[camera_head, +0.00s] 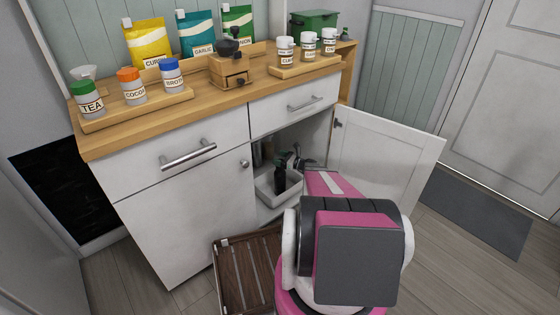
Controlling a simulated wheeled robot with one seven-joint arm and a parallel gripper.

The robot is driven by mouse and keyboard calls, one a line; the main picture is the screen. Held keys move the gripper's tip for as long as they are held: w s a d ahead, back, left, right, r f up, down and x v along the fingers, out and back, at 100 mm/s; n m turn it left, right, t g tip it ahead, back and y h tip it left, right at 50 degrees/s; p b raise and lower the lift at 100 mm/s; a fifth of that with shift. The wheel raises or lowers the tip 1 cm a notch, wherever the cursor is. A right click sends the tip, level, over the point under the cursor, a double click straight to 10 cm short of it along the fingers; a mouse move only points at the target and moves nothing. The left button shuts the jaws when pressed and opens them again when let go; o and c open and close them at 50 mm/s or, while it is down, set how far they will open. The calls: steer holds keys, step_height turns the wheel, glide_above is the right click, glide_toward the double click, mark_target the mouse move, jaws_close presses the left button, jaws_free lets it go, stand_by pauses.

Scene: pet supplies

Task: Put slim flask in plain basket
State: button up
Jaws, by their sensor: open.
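A dark slim bottle (280,175) with a greenish top, likely the slim flask, stands upright in the open right-hand cupboard. It appears to be in or just behind a plain white bin (266,196) on the cupboard floor. My gripper (300,161) is inside the cupboard opening, close to the right of the bottle, and is open. My pink arm hides part of the bin and cupboard, so I cannot tell whether the fingers touch the bottle. A brown slatted wooden crate (230,272) sits on the floor in front, partly behind my arm.
The cupboard door (385,165) stands wide open to the right of my arm. The left door (190,225) is shut. A drawer (295,105) is above the opening. Jars, pouches and a grinder (230,70) stand on the wooden counter. Pale objects stand deeper in the cupboard.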

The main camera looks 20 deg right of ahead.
steer(key=v, duration=1.2)
